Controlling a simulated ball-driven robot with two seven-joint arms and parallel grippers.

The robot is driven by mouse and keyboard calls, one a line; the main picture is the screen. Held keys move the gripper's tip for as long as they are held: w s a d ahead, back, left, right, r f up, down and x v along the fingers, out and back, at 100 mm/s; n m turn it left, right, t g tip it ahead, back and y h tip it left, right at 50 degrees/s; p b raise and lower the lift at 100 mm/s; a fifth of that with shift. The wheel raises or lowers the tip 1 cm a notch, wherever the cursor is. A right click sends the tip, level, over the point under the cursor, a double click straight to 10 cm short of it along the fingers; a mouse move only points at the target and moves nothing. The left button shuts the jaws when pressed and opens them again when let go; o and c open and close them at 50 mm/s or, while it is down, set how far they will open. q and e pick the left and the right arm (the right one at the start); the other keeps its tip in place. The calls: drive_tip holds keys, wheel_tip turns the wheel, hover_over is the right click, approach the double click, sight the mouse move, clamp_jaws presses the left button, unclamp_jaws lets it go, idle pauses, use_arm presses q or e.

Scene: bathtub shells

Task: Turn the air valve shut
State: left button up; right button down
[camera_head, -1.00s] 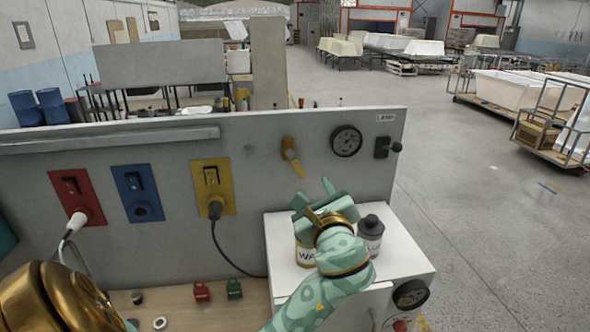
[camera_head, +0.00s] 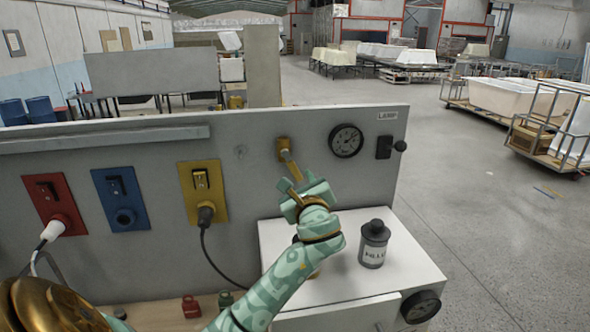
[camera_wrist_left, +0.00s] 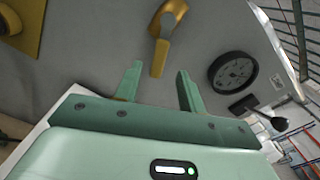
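The yellow air valve (camera_head: 283,146) is on the grey panel, left of the round gauge (camera_head: 346,141). Its lever hangs downward, tilted slightly right in the head view. In the left wrist view the lever (camera_wrist_left: 159,57) lies ahead, in line with the gap between my fingers. My left gripper (camera_head: 298,181) is just below the valve, and it also shows in the left wrist view (camera_wrist_left: 158,82). Its green fingers are apart, one on each side of the lever's lower end. I cannot tell whether either touches it. My right gripper is not in view.
A white cabinet (camera_head: 400,262) stands below, with a dark can (camera_head: 374,244) on top. A black switch (camera_head: 384,148) is right of the gauge. Red (camera_head: 56,204), blue (camera_head: 119,200) and yellow (camera_head: 203,191) socket plates are to the left; a cable hangs from the yellow one.

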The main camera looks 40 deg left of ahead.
sight(294, 170)
use_arm(q)
drive_tip(key=x, duration=0.5)
drive_tip(key=shift+w+a, duration=0.25)
drive_tip(key=shift+a, duration=0.15)
clamp_jaws()
